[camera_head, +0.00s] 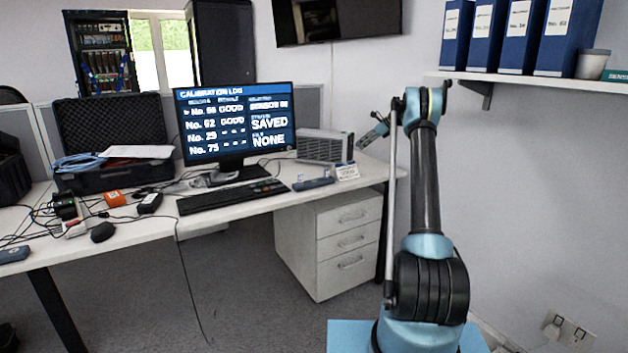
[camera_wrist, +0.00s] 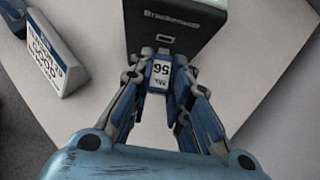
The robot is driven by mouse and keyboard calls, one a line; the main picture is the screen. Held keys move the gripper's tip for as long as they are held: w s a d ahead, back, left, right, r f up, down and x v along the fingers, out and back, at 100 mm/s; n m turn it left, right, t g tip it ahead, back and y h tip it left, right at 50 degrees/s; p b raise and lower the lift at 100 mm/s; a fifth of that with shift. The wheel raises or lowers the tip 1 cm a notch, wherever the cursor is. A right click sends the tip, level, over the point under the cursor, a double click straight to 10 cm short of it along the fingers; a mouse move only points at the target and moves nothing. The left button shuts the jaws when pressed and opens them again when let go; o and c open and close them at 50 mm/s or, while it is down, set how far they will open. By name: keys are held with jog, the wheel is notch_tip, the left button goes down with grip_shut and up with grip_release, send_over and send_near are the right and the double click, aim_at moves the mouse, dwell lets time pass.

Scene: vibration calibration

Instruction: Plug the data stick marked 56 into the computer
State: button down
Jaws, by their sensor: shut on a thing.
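My gripper (camera_wrist: 160,88) is shut on the data stick (camera_wrist: 160,72), which is blue with a white label reading 56. The stick's far end points at the computer (camera_wrist: 185,25), a dark box with a name on its front in the wrist view. A small light-rimmed port (camera_wrist: 163,38) shows just beyond the stick's end, and the two look apart. In the head view the computer (camera_head: 324,147) is a grey box right of the monitor, and my gripper (camera_head: 373,132) is at its right side. The stick cannot be made out there.
The monitor (camera_head: 236,122) shows a calibration log. A keyboard (camera_head: 232,196), a blue holder (camera_head: 313,183) and a small white sign (camera_head: 346,171) stand on the desk (camera_head: 150,228). The sign also shows in the wrist view (camera_wrist: 50,55). A wall shelf (camera_head: 540,84) with blue binders is at upper right.

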jog(key=shift+w+a+r, duration=0.1)
jog(key=shift+w+a, duration=0.15)
jog(key=shift+a, duration=0.8)
dwell(3.6)
jog(key=c, duration=1.4)
grip_release()
jog(key=shift+d+r, duration=0.1)
jog(key=shift+d, duration=0.05)
jog(key=shift+v, duration=2.35)
jog(key=shift+r, duration=0.15)
